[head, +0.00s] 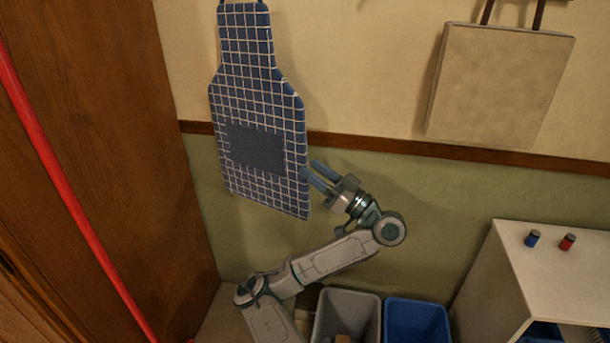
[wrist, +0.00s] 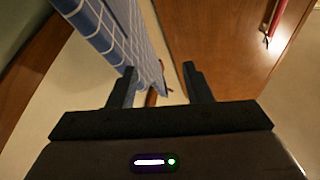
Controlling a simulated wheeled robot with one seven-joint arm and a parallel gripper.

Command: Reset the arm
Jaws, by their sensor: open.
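My gripper (head: 318,178) is open, raised in front of the wall near the lower right edge of a hanging blue checked apron (head: 256,150). My arm is bent, with its forearm running up from the lower left and the fingers pointing up and left. In the wrist view, the two dark fingers of my gripper (wrist: 158,88) stand apart with nothing between them that I can see held. The apron (wrist: 112,30) hangs close by the left finger there; I cannot tell if they touch.
A grey bin (head: 347,303) and a blue bin (head: 417,318) stand below my arm. A white cabinet (head: 560,285) with a blue jar (head: 532,238) and a red jar (head: 567,242) is at right. A beige bag (head: 498,85) hangs on the wall. A red pole (head: 65,185) crosses the wooden door (head: 110,130).

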